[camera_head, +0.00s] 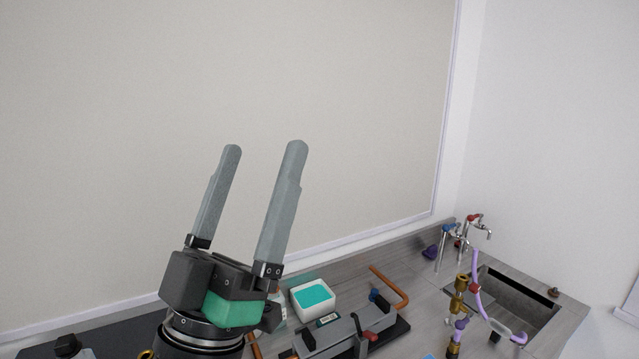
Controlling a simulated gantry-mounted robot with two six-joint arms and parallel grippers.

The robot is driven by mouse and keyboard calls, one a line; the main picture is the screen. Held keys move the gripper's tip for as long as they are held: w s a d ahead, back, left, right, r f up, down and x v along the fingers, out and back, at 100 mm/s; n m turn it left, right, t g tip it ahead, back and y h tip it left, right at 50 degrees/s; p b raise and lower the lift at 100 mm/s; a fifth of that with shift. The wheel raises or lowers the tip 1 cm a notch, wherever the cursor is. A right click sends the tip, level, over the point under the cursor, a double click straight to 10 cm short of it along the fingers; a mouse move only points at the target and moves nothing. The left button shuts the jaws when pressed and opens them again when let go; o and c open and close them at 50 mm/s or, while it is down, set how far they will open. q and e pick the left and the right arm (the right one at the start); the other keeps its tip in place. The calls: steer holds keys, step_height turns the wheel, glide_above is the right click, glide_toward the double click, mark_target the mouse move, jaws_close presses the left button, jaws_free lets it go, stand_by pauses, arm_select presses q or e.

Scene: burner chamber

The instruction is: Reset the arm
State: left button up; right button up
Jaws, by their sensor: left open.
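My left gripper (263,148) is in the lower middle of the head view, with its two grey fingers pointing up. The fingers are spread apart with nothing between them. The gripper is raised in front of the pale wall panel and stands clear of the bench items in the picture. Its arm below the wrist is cut off by the bottom edge. My right gripper does not show.
A grey bench (420,290) runs along the wall at the lower right. It bears a white container (313,316) with a teal top, a grey apparatus (340,338), a copper-coloured pipe (392,287), taps (470,235) and a sink (520,305).

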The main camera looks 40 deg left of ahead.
arm_select(q)
steer(key=d+r+m+h, duration=0.1)
steer(key=d+m+h, duration=0.65)
steer(key=h, duration=0.25)
step_height(320, 180, up, 22)
steer(key=p, duration=2.2)
steer(key=shift+w, duration=0.3)
